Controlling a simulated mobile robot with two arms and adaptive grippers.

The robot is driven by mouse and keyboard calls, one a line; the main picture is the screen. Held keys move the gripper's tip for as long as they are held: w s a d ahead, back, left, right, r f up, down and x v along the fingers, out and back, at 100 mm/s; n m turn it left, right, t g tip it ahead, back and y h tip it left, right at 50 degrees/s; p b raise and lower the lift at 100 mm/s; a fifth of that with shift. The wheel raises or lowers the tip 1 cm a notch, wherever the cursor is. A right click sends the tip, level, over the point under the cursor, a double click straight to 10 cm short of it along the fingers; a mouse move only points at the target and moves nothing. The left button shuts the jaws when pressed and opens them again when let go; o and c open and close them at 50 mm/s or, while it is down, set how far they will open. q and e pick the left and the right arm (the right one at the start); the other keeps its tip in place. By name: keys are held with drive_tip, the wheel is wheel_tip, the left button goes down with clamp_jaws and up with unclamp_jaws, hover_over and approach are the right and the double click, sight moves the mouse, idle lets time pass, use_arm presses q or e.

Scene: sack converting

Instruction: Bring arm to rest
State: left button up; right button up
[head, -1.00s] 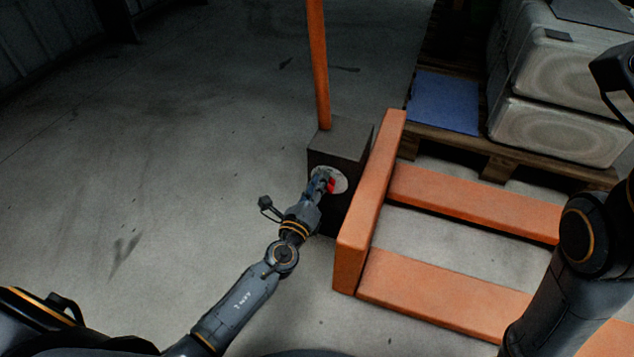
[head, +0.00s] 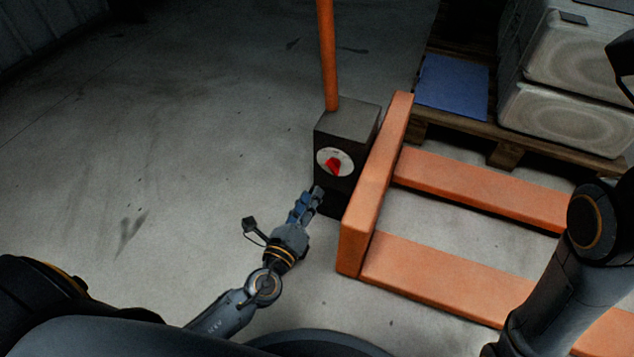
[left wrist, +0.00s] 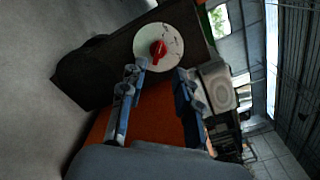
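My left gripper (head: 311,199) is just below and to the left of the dark control box on the orange pallet jack, apart from it. In the left wrist view the two fingers (left wrist: 160,88) are spread with nothing between them. The box's white round dial (head: 323,162) carries a red knob (head: 333,167); the knob also shows in the left wrist view (left wrist: 158,49), beyond the fingertips. My right arm (head: 560,270) stands at the right edge, and its gripper is not seen.
The pallet jack's orange forks (head: 480,190) reach to the right over the floor. A wooden pallet (head: 505,157) with pale sacks (head: 565,120) and a blue sheet (head: 452,86) stands at the upper right. An orange post (head: 327,60) rises from the box. The floor at left is clear.

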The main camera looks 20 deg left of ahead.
use_arm(q)
drive_tip(key=shift+s, duration=0.85)
